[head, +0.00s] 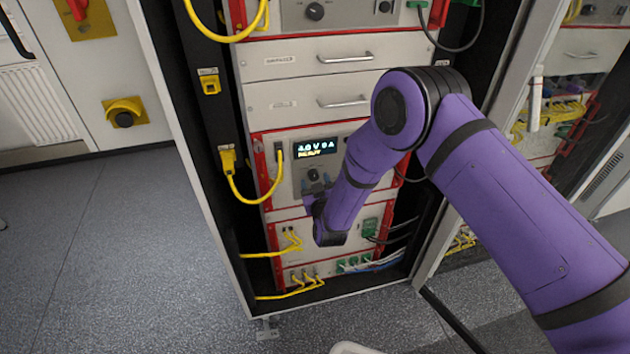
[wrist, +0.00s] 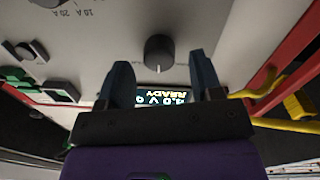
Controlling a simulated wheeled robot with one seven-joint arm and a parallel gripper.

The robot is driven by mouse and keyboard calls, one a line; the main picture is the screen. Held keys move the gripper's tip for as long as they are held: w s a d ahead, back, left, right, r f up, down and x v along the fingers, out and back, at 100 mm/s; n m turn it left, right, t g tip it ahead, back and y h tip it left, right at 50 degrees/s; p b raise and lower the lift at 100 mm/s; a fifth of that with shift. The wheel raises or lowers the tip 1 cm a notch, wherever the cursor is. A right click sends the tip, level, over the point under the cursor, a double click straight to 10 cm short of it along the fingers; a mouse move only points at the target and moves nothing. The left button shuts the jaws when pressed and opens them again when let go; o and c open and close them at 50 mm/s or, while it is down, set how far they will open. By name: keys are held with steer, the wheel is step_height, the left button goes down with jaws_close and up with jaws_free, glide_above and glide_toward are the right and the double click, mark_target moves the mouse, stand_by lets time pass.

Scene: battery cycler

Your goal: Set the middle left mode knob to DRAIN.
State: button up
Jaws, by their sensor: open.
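A pale mark on the knob points toward the display. I cannot read any position labels around it. In the head view the knob (head: 313,175) sits just below the lit display (head: 315,149). My gripper (wrist: 159,66) is open, with one finger on each side of the knob in the picture. I cannot tell whether the fingers touch it. The head view shows my gripper (head: 312,200) low at the panel.
Another knob marked 10 A and 20 A (wrist: 50,2) shows in the wrist view corner. Green connectors (wrist: 20,80) and a yellow cable (wrist: 275,122) flank the panel. Drawers with handles (head: 345,57) are above. Yellow cables (head: 250,195) hang left. The floor at left is clear.

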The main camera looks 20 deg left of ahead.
steer(key=shift+w+a, duration=0.3)
steer(key=shift+w, duration=0.25)
steer(key=c, duration=0.9)
steer(key=shift+c, duration=0.2)
steer(key=m, duration=0.4)
steer(key=shift+d, duration=0.1)
steer(key=shift+m, duration=1.9)
